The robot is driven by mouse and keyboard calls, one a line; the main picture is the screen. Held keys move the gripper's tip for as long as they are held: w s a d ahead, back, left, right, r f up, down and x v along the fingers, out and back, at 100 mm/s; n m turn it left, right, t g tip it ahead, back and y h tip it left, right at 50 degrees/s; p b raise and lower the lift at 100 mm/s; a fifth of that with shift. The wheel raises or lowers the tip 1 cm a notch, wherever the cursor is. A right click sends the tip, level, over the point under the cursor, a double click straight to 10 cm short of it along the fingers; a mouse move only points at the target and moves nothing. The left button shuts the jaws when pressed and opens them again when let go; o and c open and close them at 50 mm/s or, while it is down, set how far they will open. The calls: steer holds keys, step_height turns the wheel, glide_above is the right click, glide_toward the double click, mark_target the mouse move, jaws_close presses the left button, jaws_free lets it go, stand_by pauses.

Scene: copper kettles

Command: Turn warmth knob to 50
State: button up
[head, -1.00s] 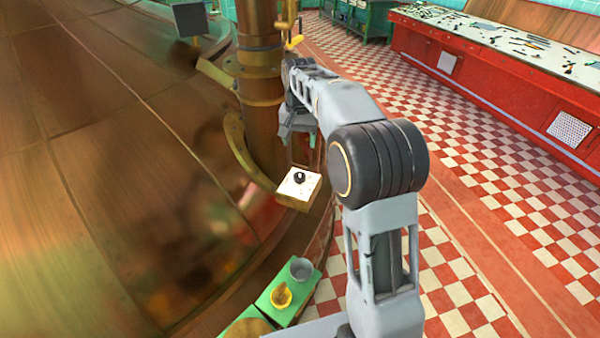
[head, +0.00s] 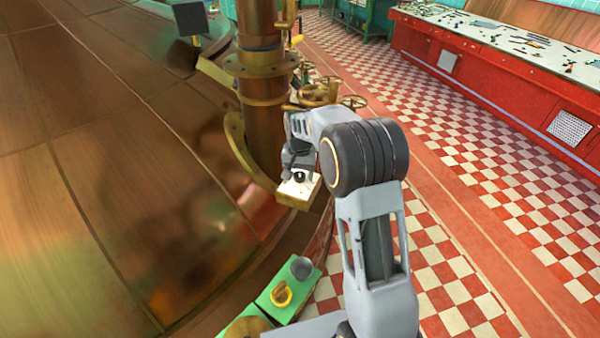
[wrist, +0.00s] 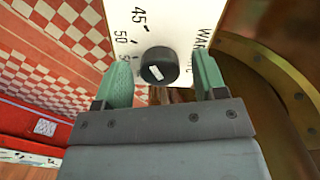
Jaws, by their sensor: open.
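The warmth knob (wrist: 159,66) is a round black knob with a white mark, on a white dial plate (wrist: 180,22) printed with "45", "50" and part of a word starting "WAR". In the wrist view my gripper (wrist: 160,78) is open, with one green finger on each side of the knob and a gap to it on both sides. I cannot tell how deep the fingers reach along the knob. The white mark points toward the lower part of the picture, not clearly at a number. In the head view the knob (head: 299,176) shows just below my gripper.
Brass handwheels (head: 320,92) stand behind my arm. The checkered floor at right is clear.

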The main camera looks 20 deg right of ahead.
steer(key=c, duration=0.9)
steer(key=shift+c, duration=0.2)
steer(key=shift+n, duration=0.4)
steer(key=n, duration=0.3)
steer(key=shift+n, duration=2.1)
steer(key=o, duration=0.9)
